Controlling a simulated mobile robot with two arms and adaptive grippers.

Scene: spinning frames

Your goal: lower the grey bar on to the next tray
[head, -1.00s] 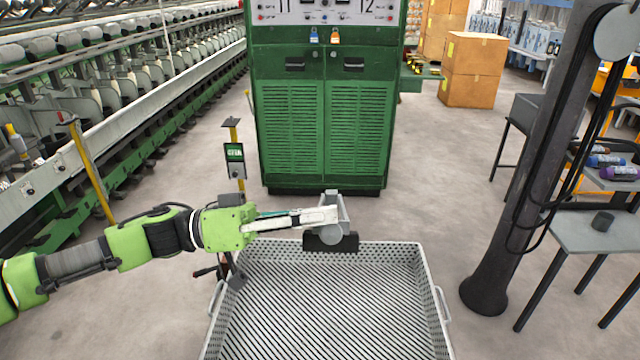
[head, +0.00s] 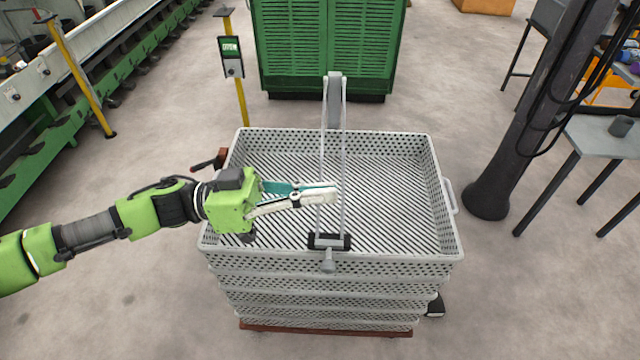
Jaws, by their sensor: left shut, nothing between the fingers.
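A grey bar (head: 334,108) with two thin pale rails runs front to back across the top tray. Its near end has a dark block and a round grey knob at the tray's near rim. Its far end stands up above the far rim. The top tray (head: 432,170) is grey, perforated and looks empty, with a slatted floor. My left gripper (head: 334,192) comes in from the left over the tray, its fingers shut and its tips overlapping the middle of the rails. I cannot tell whether the tips touch them. My right gripper is out of view.
Several trays are stacked below the top one on a reddish base (head: 330,329). A green cabinet (head: 325,45) stands behind. A dark column (head: 535,110) and a grey table (head: 602,142) are on the right. A yellow post with a green sign (head: 230,48) stands behind left.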

